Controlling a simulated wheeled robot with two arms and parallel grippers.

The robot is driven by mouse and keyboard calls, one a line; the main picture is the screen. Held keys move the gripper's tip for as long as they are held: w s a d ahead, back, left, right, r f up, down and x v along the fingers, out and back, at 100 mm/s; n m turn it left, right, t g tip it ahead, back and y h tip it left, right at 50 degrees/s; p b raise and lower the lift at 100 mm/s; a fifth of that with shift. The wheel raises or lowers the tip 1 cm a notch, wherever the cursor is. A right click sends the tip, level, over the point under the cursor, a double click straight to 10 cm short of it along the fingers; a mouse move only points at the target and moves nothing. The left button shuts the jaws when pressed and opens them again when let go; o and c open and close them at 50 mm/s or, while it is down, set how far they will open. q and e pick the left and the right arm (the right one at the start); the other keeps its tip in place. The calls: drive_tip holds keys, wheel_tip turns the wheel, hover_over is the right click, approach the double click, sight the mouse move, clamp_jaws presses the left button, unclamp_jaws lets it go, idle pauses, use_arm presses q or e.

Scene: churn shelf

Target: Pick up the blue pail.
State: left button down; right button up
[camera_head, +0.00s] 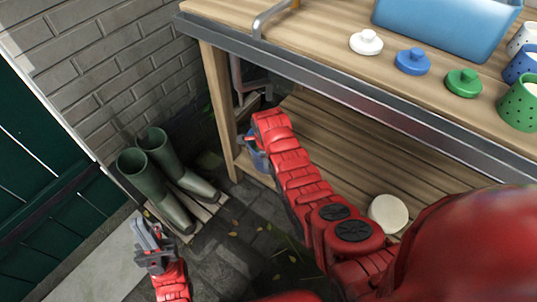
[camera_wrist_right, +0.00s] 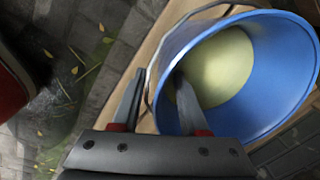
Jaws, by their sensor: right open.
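The blue pail (camera_head: 259,163) shows in the head view as a small patch at the left end of the lower shelf, mostly hidden by my right arm. In the right wrist view the pail (camera_wrist_right: 272,80) is large and close, its open mouth facing the camera, with a pale yellow round area inside. A thin wire handle lies along its left side. My right gripper (camera_wrist_right: 160,73) is open, one finger outside the pail's wall and the other over its inside, the rim between them. My left gripper (camera_head: 152,240) is empty, low beside the boots; its opening is unclear.
Green boots (camera_head: 160,170) stand on a slatted board at left. The wooden lower shelf (camera_head: 335,140) holds a cream round thing (camera_head: 388,213). The bench top above carries lids, dotted pots and a blue tub (camera_head: 450,25). A bench leg (camera_head: 217,100) stands near the pail.

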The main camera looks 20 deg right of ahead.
drive_tip(key=shift+f, duration=0.5)
clamp_jaws()
idle(1.0)
